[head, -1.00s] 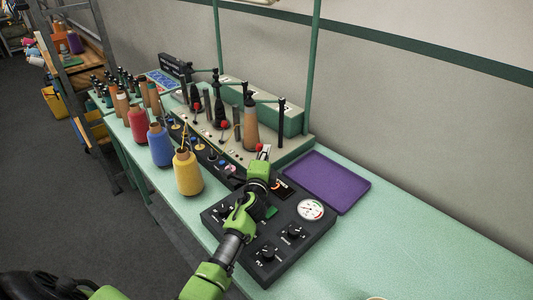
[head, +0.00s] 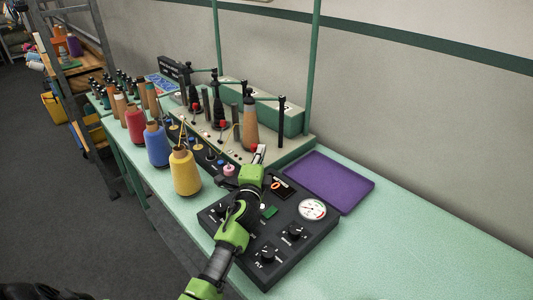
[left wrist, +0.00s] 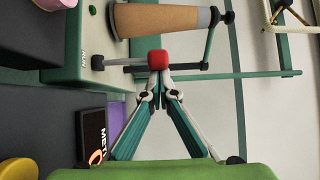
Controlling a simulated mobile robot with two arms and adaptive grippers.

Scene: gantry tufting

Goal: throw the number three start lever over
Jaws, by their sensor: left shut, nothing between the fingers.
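The start lever nearest my left gripper has a red ball knob (head: 255,148) on a thin grey rod (left wrist: 120,62). It stands at the near end of the beige machine bed (head: 285,152), in front of a tan cone (head: 250,125). In the left wrist view the knob (left wrist: 158,60) is just beyond my fingertips. My left gripper (head: 260,154) is shut and empty, its tips (left wrist: 158,76) meeting at the knob's side. I cannot tell whether they touch it. Two more red-knobbed levers (head: 222,124) (head: 196,106) stand farther along. My right gripper is not in view.
A black control panel (head: 290,262) with knobs and a dial lies under my left arm. A purple tray (head: 330,180) is at its right. Yellow (head: 185,173), blue (head: 158,147) and red (head: 136,125) cones stand left. The green bench (head: 430,245) is clear at right.

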